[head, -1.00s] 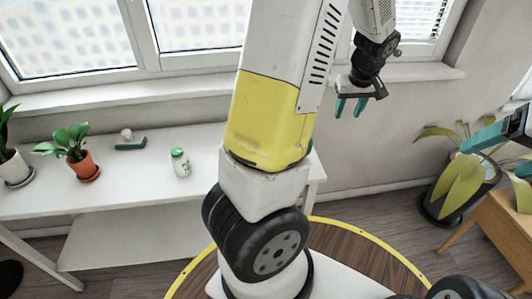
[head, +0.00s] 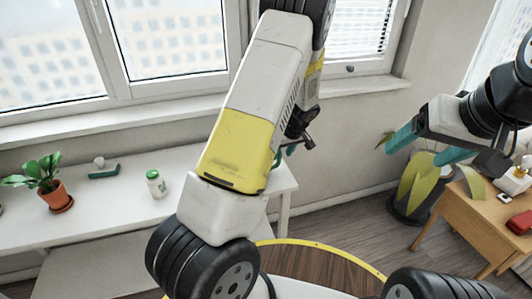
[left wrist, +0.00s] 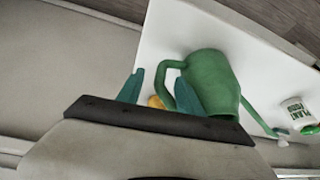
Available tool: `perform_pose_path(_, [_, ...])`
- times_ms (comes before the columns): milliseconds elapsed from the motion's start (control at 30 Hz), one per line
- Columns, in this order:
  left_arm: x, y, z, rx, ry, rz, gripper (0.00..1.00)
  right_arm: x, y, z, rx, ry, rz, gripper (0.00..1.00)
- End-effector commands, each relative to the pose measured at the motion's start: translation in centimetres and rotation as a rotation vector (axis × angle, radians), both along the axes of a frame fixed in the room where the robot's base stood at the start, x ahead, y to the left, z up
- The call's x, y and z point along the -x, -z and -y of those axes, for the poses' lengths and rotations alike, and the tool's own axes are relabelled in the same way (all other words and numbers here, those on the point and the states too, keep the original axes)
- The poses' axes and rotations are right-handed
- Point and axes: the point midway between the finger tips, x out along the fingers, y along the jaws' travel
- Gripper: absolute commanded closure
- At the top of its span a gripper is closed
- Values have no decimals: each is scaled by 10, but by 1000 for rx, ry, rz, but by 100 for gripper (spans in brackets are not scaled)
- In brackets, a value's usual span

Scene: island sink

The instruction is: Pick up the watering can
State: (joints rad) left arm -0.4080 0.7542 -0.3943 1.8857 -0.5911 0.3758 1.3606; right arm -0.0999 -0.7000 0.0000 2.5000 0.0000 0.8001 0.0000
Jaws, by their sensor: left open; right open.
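The green watering can (left wrist: 212,78) shows in the left wrist view on the white table, its handle toward my left gripper and its spout toward the lower right. In the head view my own arm hides it. My left gripper (left wrist: 160,92) is open, with its teal fingers close to the can's handle; I cannot tell whether they touch it. In the head view my left gripper (head: 288,149) is mostly hidden behind the arm. My right gripper (head: 415,155) is open and empty at the right, in front of a large potted plant.
A white plant food bottle (head: 157,184) with a green cap, a potted plant (head: 53,187) and a small green tray (head: 103,172) stand on the white table (head: 110,213). A yellow object (left wrist: 155,102) shows between the left fingers. A wooden table (head: 490,222) stands at right.

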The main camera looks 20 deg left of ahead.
Motion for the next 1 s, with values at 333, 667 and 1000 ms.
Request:
perform_pose_path(333, [-9,39,-15,0,1,-2,57,0,0,0,0,0,0,23])
perform_pose_path(667, [-9,39,-15,0,0,-1,78,0,0,0,0,0,0,23])
perform_pose_path(1000, [-9,39,-15,1,0,-2,100,0,0,0,0,0,0,23])
